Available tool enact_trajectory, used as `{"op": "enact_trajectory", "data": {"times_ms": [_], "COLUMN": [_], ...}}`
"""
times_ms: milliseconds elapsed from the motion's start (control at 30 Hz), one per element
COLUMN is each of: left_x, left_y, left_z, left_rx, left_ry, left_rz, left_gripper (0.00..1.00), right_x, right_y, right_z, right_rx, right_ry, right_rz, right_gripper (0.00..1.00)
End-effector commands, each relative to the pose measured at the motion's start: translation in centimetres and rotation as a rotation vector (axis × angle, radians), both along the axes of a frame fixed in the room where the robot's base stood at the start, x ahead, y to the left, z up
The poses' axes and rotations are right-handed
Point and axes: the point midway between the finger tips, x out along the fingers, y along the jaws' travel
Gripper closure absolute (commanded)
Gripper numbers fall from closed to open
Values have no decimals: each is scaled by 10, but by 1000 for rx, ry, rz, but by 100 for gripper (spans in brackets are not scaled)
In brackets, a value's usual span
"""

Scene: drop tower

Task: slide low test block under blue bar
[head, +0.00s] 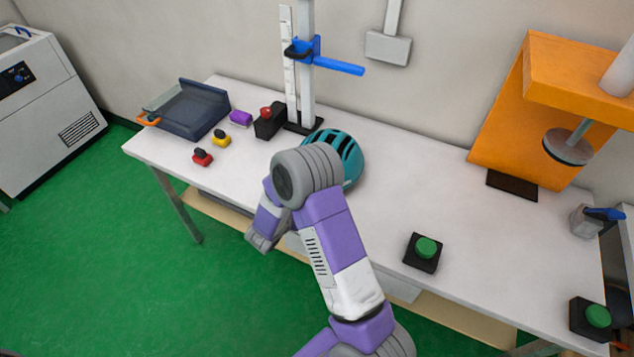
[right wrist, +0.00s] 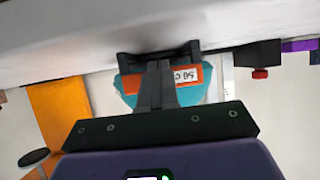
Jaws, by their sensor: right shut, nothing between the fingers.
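The blue bar (head: 338,66) sticks out to the right from a clamp on an upright column near the back of the table. I cannot tell which is the low test block. The purple one also seems to show at the edge of the right wrist view (right wrist: 299,45). My right gripper (right wrist: 158,68) is shut and empty, in front of a teal helmet (head: 352,155). In the head view its fingers are hidden by my arm. My left gripper is out of view.
A black box with a red knob (head: 268,123) stands beside the column. A dark tray (head: 190,112) is at the table's left end. An orange press (head: 500,120) stands at the right, with green buttons (head: 426,247) near the front edge. The table's middle right is clear.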

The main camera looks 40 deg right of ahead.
Motion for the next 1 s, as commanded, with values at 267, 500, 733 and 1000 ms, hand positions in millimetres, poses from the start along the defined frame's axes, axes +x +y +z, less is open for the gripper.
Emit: {"op": "enact_trajectory", "data": {"times_ms": [267, 500, 733, 1000], "left_x": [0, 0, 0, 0], "left_y": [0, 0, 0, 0], "left_z": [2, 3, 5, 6], "left_rx": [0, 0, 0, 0], "left_ry": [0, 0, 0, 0], "left_rz": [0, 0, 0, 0], "left_gripper": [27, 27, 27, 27], "right_x": [5, 12, 19, 26], "right_y": [-12, -28, -42, -59], "right_z": [1, 1, 1, 0], "right_rx": [-2, -2, -3, -1], "right_ry": [-1, -2, -1, -1], "right_rz": [-4, -3, -2, -3], "right_gripper": [100, 100, 100, 100]}}
